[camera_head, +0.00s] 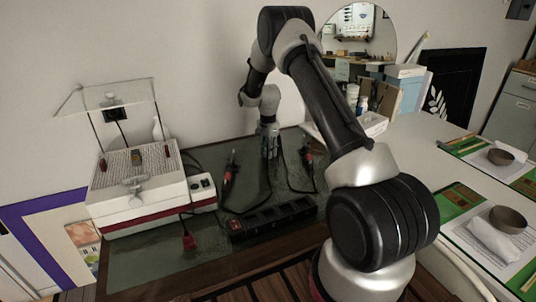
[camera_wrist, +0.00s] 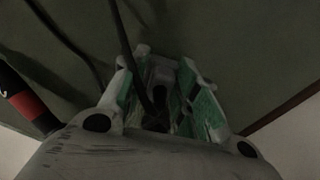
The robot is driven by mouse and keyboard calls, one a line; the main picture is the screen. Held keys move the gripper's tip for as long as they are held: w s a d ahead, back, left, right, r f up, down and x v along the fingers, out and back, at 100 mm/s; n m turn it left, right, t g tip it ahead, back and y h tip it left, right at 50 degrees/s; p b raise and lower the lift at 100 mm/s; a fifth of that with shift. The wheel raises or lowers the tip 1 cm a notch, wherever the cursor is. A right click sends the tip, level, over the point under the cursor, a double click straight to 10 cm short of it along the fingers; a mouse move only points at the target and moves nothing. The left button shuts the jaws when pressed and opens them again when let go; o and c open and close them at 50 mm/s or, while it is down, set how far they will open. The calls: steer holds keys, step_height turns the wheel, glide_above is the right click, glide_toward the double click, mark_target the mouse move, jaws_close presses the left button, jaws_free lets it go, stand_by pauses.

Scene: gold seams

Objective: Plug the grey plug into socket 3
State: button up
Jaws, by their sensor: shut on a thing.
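My gripper (camera_head: 268,150) points down over the back of the dark green mat, behind the power strip. In the wrist view its fingers (camera_wrist: 165,95) are closed around a small dark grey thing, which looks like the grey plug (camera_wrist: 160,93). The plug is mostly hidden by the fingers and shadow. A dark cable (camera_wrist: 122,35) runs away from it. The black power strip (camera_head: 262,220) lies on the mat in front of my gripper, apart from it. Its socket numbers cannot be read, so I cannot tell which is socket 3.
A white and red device (camera_head: 143,212) with a clear raised panel stands at the left. A red plug (camera_head: 189,242) lies before it. Red-and-black tools stand left (camera_head: 228,176) and right (camera_head: 307,170) of my gripper. Cables loop between them and the strip.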

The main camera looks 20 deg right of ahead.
step_height(320, 180, up, 10)
stand_by(0.6)
steer(key=shift+d, duration=0.1)
